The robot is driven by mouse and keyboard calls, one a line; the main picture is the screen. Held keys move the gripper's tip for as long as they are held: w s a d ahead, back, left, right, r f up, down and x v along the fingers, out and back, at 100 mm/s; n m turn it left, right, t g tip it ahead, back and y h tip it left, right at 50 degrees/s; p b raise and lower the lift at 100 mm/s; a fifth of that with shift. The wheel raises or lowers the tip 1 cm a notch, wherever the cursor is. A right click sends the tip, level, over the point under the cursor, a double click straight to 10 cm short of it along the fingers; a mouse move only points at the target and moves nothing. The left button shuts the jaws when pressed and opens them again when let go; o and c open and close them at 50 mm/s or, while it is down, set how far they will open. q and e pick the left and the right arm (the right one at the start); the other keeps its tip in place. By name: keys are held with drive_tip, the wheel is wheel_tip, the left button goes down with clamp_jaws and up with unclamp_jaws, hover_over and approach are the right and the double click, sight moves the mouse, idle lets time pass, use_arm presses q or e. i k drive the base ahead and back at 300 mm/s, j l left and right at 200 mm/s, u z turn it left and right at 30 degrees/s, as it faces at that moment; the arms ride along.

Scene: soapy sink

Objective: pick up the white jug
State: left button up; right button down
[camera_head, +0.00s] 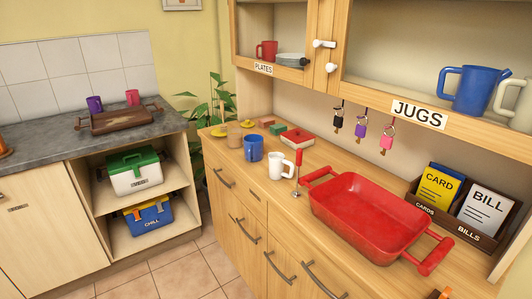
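A white jug (519,110) stands at the far right of the upper shelf marked JUGS (419,114). The picture's right edge cuts it off, so only its left part with the handle shows. A blue jug (478,90) stands close to its left on the same shelf, handle to the left. Neither of my grippers is in view.
Below the shelf, a red roasting tin (323,211) sits on the wooden counter, beside a card-and-bill holder (424,209). A white mug (281,166) and blue mug (253,148) stand left of it. Keys hang under the shelf.

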sight(277, 161)
drive_tip(key=i+j+z, duration=0.1)
drive_tip(key=z, duration=0.35)
drive_tip(key=i+j+z, duration=0.1)
drive_tip(key=z, duration=0.4)
drive_tip(key=i+j+z, duration=0.2)
drive_tip(key=j+z, duration=0.2)
drive_tip(key=j, duration=0.55)
drive_tip(key=j+z, duration=0.4)
drive_tip(key=j, duration=0.55)
